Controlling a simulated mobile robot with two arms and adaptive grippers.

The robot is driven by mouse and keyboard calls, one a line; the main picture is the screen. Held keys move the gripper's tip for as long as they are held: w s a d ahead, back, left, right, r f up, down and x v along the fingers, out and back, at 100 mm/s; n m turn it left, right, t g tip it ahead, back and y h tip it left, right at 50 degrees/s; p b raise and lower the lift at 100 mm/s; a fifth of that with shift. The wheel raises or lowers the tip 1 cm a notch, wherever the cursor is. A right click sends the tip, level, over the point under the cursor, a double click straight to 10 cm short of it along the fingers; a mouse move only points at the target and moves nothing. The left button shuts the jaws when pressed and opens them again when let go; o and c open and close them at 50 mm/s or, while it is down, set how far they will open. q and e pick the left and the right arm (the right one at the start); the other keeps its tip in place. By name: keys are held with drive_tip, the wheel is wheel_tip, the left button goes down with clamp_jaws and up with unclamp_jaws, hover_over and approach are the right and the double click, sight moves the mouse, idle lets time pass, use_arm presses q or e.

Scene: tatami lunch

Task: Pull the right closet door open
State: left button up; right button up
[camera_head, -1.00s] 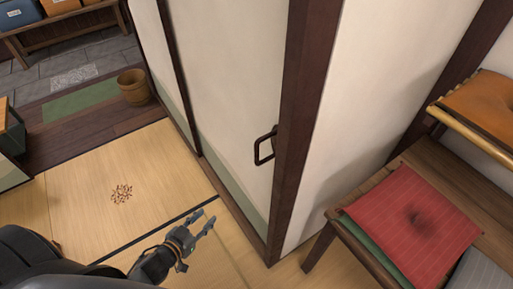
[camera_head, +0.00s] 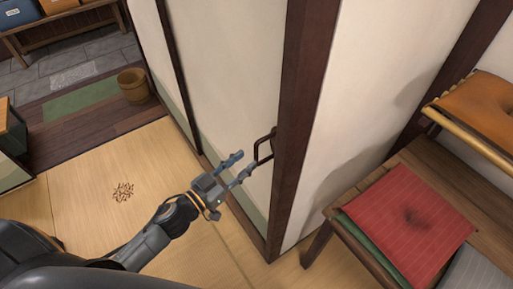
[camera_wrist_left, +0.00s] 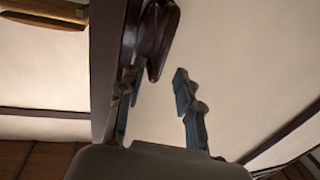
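The right closet door (camera_head: 225,90) is a cream panel with a green lower band and dark frame, and it looks closed. Its dark handle (camera_head: 262,148) sits near the right edge, beside the dark corner post. My left gripper (camera_head: 243,165) is open just left of and below the handle. In the left wrist view the gripper (camera_wrist_left: 155,88) has its two fingers apart. The handle (camera_wrist_left: 157,40) shows there near the left finger's tip and partly overlaps it; I cannot tell whether they touch. My right gripper is out of view.
A wooden bucket (camera_head: 133,86) stands on the floor at the left. The tatami (camera_head: 85,165) before the door is mostly clear.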

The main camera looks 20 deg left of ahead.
sight(255, 153)
use_arm(q)
drive_tip(key=p+x, duration=0.1)
drive_tip(key=x, duration=0.4)
drive_tip(key=shift+w+d, duration=0.15)
drive_tip(key=shift+w, duration=0.2)
drive_tip(key=shift+c, duration=0.4)
clamp_jaws()
